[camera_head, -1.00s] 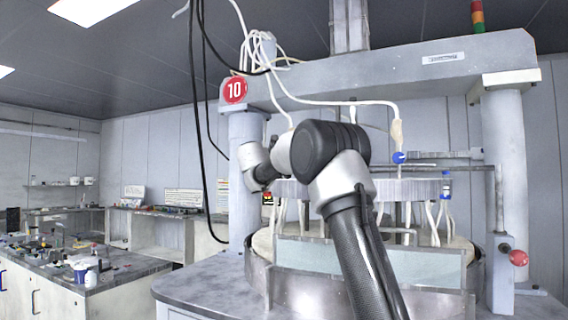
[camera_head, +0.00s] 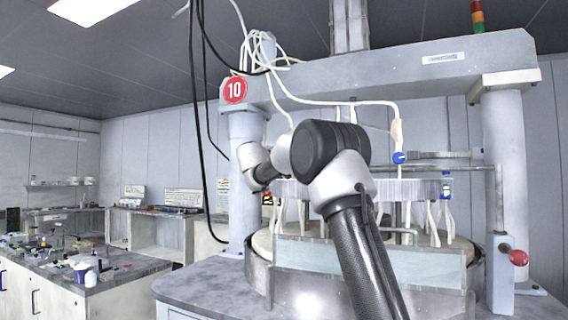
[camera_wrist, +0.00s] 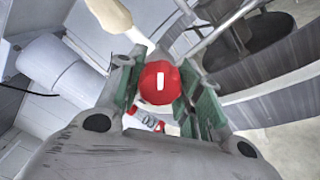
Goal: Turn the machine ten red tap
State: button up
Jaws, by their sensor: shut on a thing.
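The red tap (camera_wrist: 160,82) shows in the wrist view as a round red knob with a short white bar on its face. It sits between the two green-padded fingers of my gripper (camera_wrist: 164,98), which is shut on it. In the head view my gripper and this tap are hidden behind my arm.
A blue tap (camera_head: 399,157) hangs on a white hose right of my arm. A red knob (camera_head: 519,258) sticks out at the machine's right column. Black cables hang on the left. A cluttered bench (camera_head: 100,278) stands at the far left.

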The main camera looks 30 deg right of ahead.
jog(key=o, duration=1)
jog(key=shift+o, duration=0.2)
jog(key=v, duration=1.2)
jog(key=shift+s, duration=0.15)
